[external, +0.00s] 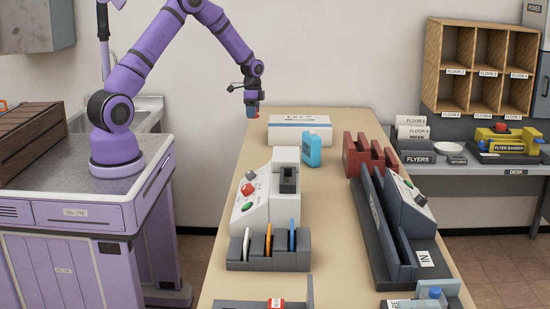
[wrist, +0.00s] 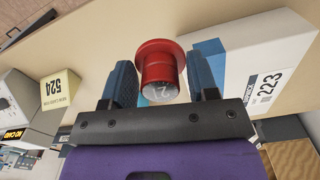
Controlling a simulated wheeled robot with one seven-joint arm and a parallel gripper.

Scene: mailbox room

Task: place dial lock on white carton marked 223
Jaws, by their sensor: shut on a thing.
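The dial lock (wrist: 158,66) is a red, flanged cylinder with a grey numbered face. My gripper (wrist: 163,72) is shut on it, with a dark blue finger on each side. In the external view my gripper (external: 252,104) hangs near the table's left edge, by the carton's left end; little of the lock shows there. The white carton marked 223 (wrist: 262,78) has a blue part and lies to the right of the lock in the wrist view. In the external view the carton (external: 300,125) lies flat at the table's far end. The lock appears apart from it.
A blue bottle-like thing (external: 317,148) stands just in front of the carton. A white-grey control box (external: 270,205) and a dark slotted rack (external: 268,250) stand nearer. A red slotted holder (external: 368,157) stands to the right. A box marked 524 (wrist: 57,90) shows in the wrist view.

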